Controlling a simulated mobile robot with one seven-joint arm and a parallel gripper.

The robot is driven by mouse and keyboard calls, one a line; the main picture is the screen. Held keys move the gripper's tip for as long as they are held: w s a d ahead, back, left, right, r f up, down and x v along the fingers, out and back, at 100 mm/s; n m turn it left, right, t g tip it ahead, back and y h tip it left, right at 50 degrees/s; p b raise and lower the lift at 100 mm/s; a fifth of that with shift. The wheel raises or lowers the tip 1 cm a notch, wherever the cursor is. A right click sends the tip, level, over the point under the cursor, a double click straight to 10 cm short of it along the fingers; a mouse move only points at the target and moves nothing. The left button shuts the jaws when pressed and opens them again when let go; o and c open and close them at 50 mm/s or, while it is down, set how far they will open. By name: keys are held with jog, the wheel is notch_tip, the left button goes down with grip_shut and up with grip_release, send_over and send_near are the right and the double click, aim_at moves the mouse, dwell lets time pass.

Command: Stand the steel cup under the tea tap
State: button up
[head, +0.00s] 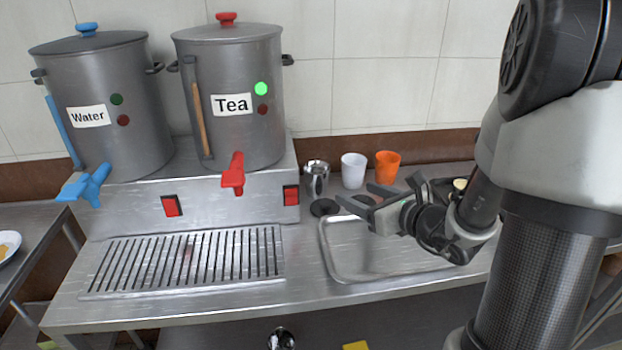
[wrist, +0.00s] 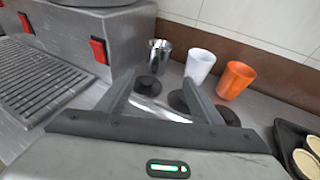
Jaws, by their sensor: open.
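The steel cup (head: 316,178) stands upright on the counter, right of the stockpot stand. It also shows in the wrist view (wrist: 159,56), beyond my fingertips. My gripper (head: 355,194) is open and empty, to the right of the cup and apart from it. In the wrist view its fingers (wrist: 159,82) spread apart, with counter between them. The red tea tap (head: 233,175) is on the front of the Tea pot (head: 232,100), above the slotted drip grate (head: 185,262). The grate under the tea tap holds no cup.
A white cup (head: 353,171) and an orange cup (head: 387,167) stand right of the steel cup. Dark discs, one here (head: 323,207), lie before the cups. A metal tray (head: 355,268) lies below my gripper. The Water pot (head: 105,105) with its blue tap is left.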

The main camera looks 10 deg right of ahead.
aim_at(323, 180)
jog(key=b+x, duration=0.1)
jog(key=x, duration=1)
jog(key=shift+s+a+b, duration=0.1)
jog(key=shift+a+b, duration=0.1)
jog(key=shift+b, duration=0.1)
jog(key=b+x, duration=0.1)
jog(key=x, duration=0.4)
jog(key=shift+w+a+f, duration=0.1)
jog(key=shift+w+a, duration=0.2)
jog(key=c, duration=0.9)
